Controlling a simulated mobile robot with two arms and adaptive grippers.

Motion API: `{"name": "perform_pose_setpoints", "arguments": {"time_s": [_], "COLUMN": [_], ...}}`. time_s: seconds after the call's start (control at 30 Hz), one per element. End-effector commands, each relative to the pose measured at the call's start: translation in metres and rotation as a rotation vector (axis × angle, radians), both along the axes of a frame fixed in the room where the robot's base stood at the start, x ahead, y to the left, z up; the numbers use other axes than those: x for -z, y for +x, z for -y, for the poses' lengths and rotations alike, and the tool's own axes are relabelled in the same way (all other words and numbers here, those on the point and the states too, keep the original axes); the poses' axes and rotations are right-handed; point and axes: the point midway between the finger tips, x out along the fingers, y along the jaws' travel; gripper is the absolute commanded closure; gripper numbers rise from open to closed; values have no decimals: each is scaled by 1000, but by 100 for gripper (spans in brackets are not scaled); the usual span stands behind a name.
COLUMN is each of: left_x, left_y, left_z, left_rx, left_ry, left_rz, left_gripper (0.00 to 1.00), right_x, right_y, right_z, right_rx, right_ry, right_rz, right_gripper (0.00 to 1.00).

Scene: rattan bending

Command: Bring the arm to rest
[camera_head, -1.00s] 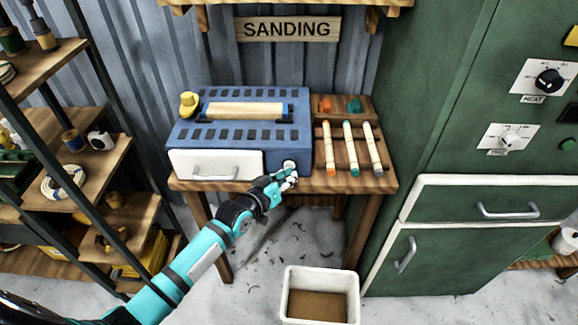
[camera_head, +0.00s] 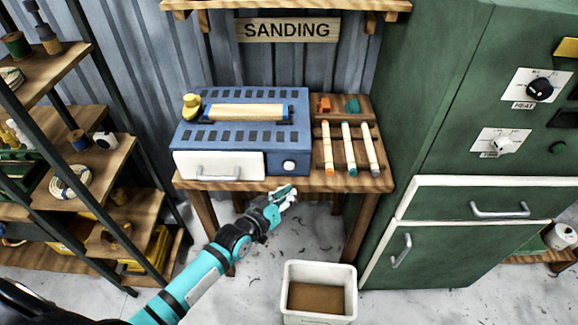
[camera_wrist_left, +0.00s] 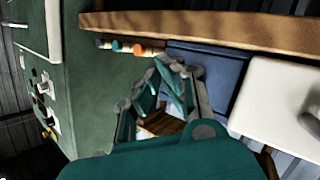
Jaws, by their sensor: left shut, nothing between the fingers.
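My left arm comes in from the lower left in the head view. Its left gripper (camera_head: 287,194) is shut and empty, in the air just in front of and below the wooden table's (camera_head: 222,183) front edge. It is apart from the white round knob (camera_head: 290,166) on the blue sanding machine (camera_head: 247,155). In the left wrist view the left gripper's fingers (camera_wrist_left: 172,88) are closed together, with the blue machine body (camera_wrist_left: 210,72) behind them. My right gripper is not in view.
A white bin (camera_head: 319,290) stands on the floor below the gripper. A green cabinet (camera_head: 450,255) with handles and dials is at the right. Shelves (camera_head: 100,160) with spools stand at the left. Three coloured-tip rods (camera_head: 350,150) lie on a rack on the table.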

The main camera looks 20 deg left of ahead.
Motion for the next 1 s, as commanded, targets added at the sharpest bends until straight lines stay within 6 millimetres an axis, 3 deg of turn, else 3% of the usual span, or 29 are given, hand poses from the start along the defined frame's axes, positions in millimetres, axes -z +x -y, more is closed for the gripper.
{"name": "perform_pose_setpoints", "arguments": {"time_s": [0.3, 0.37, 0.43, 0.57, 0.67, 0.8, 0.87, 1.0], "left_x": [3, 13, 37, 112, 179, 264, 296, 361], "left_y": [0, -3, -9, -37, -74, -140, -173, -259], "left_z": [-1, -3, -7, -23, -35, -51, -56, -65], "left_rx": [-1, -4, -13, -31, -33, -16, 1, 55], "left_ry": [3, 13, 40, 130, 215, 327, 374, 470], "left_rz": [-4, -20, -57, -181, -302, -472, -546, -715], "left_gripper": [100, 100, 100, 100, 100, 100, 100, 100], "right_x": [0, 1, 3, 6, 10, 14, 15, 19], "right_y": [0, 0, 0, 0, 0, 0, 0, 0], "right_z": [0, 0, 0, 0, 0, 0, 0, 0], "right_rx": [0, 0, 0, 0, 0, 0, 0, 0], "right_ry": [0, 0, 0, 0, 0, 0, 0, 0], "right_rz": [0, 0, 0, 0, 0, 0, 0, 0], "right_gripper": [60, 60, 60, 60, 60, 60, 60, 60]}}
